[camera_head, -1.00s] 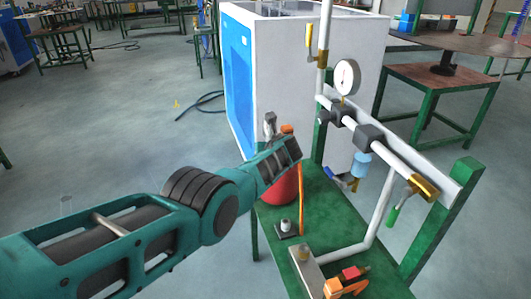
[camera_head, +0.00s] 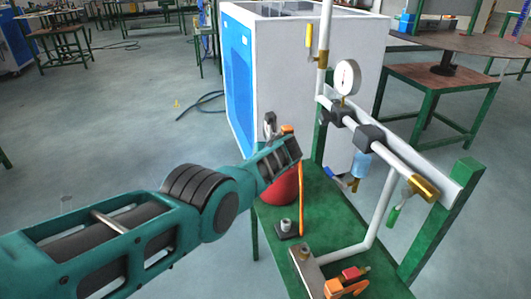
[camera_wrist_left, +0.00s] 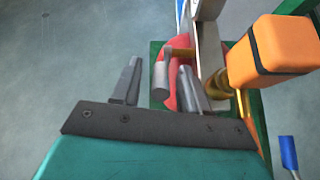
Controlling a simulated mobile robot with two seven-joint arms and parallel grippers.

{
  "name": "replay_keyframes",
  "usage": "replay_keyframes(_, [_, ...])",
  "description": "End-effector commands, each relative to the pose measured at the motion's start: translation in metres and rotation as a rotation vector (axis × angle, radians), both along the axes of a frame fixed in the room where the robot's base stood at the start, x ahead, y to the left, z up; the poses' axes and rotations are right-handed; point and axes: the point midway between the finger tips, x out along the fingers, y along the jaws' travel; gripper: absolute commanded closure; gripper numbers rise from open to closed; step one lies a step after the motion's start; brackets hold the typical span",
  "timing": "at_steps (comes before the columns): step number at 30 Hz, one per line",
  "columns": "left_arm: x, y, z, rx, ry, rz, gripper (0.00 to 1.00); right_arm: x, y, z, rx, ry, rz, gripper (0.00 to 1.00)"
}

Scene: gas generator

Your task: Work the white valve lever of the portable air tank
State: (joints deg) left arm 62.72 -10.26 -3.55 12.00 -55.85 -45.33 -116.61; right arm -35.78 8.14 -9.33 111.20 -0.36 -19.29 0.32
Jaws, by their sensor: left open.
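The portable air tank is red and stands on the green bench; its red body (camera_head: 284,190) shows below my left wrist in the head view. In the left wrist view its red side (camera_wrist_left: 180,45) shows beyond the fingers. A pale grey-white cylindrical lever (camera_wrist_left: 160,76) on a brass stem (camera_wrist_left: 181,54) lies between the two fingers, closer to the right one. My left gripper (camera_wrist_left: 157,66) is open around it; I cannot tell whether a finger touches it. In the head view the wrist hides the lever and most of the tank top. My right gripper is not in view.
An orange block (camera_wrist_left: 270,52) sits close to the right of the fingers. A pipe rack with a round gauge (camera_head: 347,77) and valves rises at the bench's right. A big white and blue cabinet (camera_head: 290,70) stands behind. The floor at left is open.

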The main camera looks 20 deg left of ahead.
Motion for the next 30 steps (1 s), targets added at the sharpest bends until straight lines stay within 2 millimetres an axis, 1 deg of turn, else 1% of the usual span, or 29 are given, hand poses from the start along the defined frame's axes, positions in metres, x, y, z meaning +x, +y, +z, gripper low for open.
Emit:
replay_keyframes(5, [-0.002,-0.002,0.005,0.001,0.000,-0.001,0.56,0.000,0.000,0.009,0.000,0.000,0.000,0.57])
replay_keyframes(8, [-0.006,-0.004,0.010,0.001,0.001,-0.001,0.56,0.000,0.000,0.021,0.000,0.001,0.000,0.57])
replay_keyframes(15, [-0.019,-0.013,0.023,0.000,0.003,-0.002,0.56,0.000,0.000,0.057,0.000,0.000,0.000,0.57])
replay_keyframes(16, [-0.019,-0.014,0.017,-0.001,-0.002,-0.001,0.56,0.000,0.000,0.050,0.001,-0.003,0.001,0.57])
replay_keyframes(17, [-0.019,-0.015,0.015,0.000,-0.002,-0.001,0.56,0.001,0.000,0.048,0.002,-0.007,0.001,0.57])
replay_keyframes(22, [-0.023,-0.020,0.020,0.000,-0.005,0.000,0.56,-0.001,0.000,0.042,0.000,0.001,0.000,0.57])
replay_keyframes(30, [-0.035,-0.024,0.028,-0.001,-0.002,0.001,0.56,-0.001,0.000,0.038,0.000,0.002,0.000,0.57])
